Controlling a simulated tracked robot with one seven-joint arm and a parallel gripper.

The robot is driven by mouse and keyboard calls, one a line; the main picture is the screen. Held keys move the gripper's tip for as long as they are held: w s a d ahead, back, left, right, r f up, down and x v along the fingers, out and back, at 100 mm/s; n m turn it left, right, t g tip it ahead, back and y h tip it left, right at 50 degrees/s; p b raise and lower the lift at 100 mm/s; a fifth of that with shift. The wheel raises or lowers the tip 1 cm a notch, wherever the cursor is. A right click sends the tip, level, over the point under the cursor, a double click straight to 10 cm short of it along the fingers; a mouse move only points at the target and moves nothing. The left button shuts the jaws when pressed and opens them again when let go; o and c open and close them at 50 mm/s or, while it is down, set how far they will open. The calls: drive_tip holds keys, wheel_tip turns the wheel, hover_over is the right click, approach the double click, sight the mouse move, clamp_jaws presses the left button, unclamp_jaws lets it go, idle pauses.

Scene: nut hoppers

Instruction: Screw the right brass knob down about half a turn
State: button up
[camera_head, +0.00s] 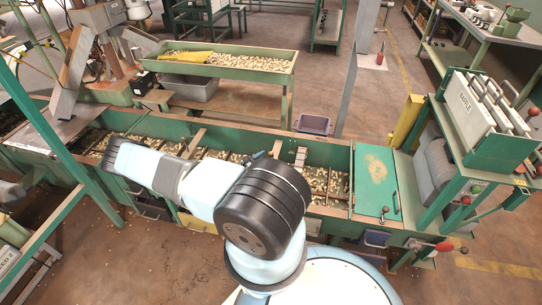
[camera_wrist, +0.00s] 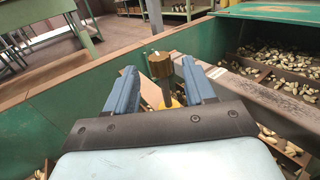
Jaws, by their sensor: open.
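In the wrist view a brass knob (camera_wrist: 160,65), a short brown-gold cylinder, stands ahead of my gripper. A grey stem and a yellow part show just below it. My gripper (camera_wrist: 160,73) is open, with one blue finger on each side of the knob in the picture. A gap shows between the knob and each finger. I cannot tell whether the fingertips reach as far as the knob. No second brass knob is clear.
Nuts lie in the trough's compartments, with green walls (camera_wrist: 198,42) and dividers close around my gripper. A raised green tray of nuts (camera_head: 290,66) stands behind. A green bench with machinery (camera_head: 475,120) and red-handled levers is at the right.

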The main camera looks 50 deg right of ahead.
sight(271, 154)
drive_tip(key=shift+s+d, duration=0.15)
drive_tip(key=shift+d, duration=0.85)
drive_tip(key=shift+s+d, duration=0.1)
drive_tip(key=shift+d, duration=0.85)
drive_tip(key=c, duration=1)
drive_tip(key=shift+o, duration=0.2)
drive_tip(key=shift+m+g, duration=0.4)
drive_tip(key=shift+g, duration=0.2)
drive_tip(key=m+g+y, duration=0.1)
drive_tip(key=m+g, duration=0.1)
drive_tip(key=g, duration=0.1)
drive_tip(key=shift+d, duration=0.1)
drive_tip(key=m+g+y, duration=0.2)
drive_tip(key=g, duration=0.1)
drive_tip(key=m+g+y, duration=0.1)
drive_tip(key=m+g, duration=0.1)
drive_tip(key=g, duration=0.1)
drive_tip(key=shift+m+y, duration=0.4)
drive_tip(key=m+g+y, duration=0.2)
drive_tip(key=m+y, duration=0.1)
drive_tip(key=y, duration=0.1)
drive_tip(key=m+g+y, duration=0.3)
drive_tip(key=y, duration=0.1)
drive_tip(key=shift+s+y, duration=0.1)
drive_tip(key=shift+y, duration=0.2)
drive_tip(key=shift+m+y, duration=0.3)
